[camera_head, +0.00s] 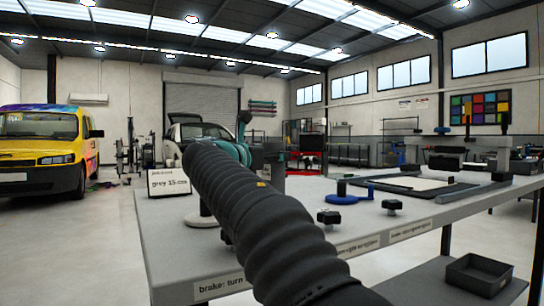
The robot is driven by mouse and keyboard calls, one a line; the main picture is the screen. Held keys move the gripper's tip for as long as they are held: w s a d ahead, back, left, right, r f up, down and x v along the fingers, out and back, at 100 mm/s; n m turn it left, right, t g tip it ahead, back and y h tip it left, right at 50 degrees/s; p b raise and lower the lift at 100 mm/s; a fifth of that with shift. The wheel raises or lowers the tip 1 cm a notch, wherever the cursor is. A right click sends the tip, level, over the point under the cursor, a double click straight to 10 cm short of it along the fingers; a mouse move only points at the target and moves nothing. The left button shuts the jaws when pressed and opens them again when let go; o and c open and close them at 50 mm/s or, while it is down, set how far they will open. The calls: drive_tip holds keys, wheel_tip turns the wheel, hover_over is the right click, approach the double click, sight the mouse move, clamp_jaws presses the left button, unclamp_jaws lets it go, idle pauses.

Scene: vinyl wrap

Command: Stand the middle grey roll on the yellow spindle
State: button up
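I make out no grey roll and no yellow spindle in the head view. My arm in its black ribbed sleeve rises through the middle and hides part of the bench. Teal and dark parts show behind the sleeve's upper end; I cannot make out gripper fingers there. A small sign (168,183) reading "grey 15", its last part too small to read, stands at the bench's left corner. A pale round base (203,217) shows partly from behind my sleeve.
The grey bench (290,205) carries a blue disc with a post (341,192), two black knobs (328,217) (392,206) and a dark frame (425,186). A black bin (478,272) sits on the lower shelf at right. Floor on the left is clear up to a yellow van (45,150).

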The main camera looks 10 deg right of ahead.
idle(0.3)
drive_tip(key=o, duration=1.5)
drive_tip(key=shift+c, duration=0.2)
drive_tip(key=v, duration=1.2)
drive_tip(key=shift+s, duration=0.1)
